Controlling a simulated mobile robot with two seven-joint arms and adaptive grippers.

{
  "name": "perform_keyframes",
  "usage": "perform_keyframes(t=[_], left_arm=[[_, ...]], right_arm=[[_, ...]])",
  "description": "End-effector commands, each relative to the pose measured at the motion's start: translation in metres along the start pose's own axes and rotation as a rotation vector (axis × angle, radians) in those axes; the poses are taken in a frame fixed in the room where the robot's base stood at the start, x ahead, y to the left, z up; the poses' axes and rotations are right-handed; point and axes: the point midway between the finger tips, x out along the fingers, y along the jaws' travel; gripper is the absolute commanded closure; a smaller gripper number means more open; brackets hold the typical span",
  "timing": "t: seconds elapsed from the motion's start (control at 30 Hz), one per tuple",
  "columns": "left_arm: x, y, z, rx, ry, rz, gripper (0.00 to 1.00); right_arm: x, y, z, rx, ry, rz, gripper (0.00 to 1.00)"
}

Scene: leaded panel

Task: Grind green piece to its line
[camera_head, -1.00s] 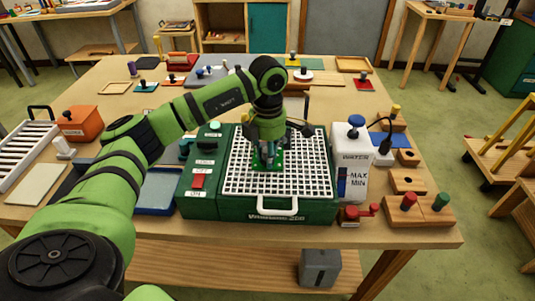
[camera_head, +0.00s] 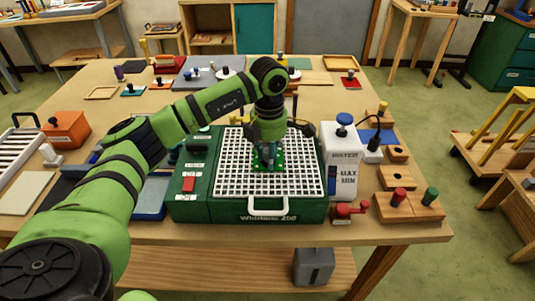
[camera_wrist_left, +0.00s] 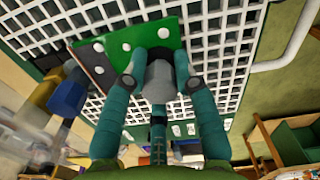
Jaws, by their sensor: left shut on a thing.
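My left gripper (camera_head: 268,162) is over the white grid of the green grinder (camera_head: 190,212). In the left wrist view, its two teal fingers (camera_wrist_left: 159,85) close on a grey knob (camera_wrist_left: 159,70). The green piece (camera_wrist_left: 128,95) lies under and around that knob, with round white marks on it; the green piece also shows in the head view (camera_head: 281,160). It is at or just above the grid; contact is hard to tell. The fingers hide part of it, and I cannot make out its line. My right gripper is not in view.
A white water bottle (camera_head: 342,158) stands at the grinder's right. A red switch (camera_head: 188,184) is on its left side. Wooden blocks with red and green knobs (camera_head: 410,207) sit at the front right. An orange box (camera_head: 67,131) is at the left. Several knobbed pieces lie farther back.

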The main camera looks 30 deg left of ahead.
Motion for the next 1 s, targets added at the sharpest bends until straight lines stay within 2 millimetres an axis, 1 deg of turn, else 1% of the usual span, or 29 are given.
perform_keyframes(t=[0.17, 0.7, 1.0], left_arm=[[-0.001, 0.000, 0.003, -0.001, -0.002, 0.002, 1.00], [-0.001, -0.004, 0.026, 0.000, -0.003, 0.002, 1.00], [-0.001, -0.004, 0.028, -0.001, -0.003, 0.003, 1.00]], right_arm=[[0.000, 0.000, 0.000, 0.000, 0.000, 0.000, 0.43], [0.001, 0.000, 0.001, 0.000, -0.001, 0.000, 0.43], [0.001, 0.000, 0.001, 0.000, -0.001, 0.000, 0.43]])
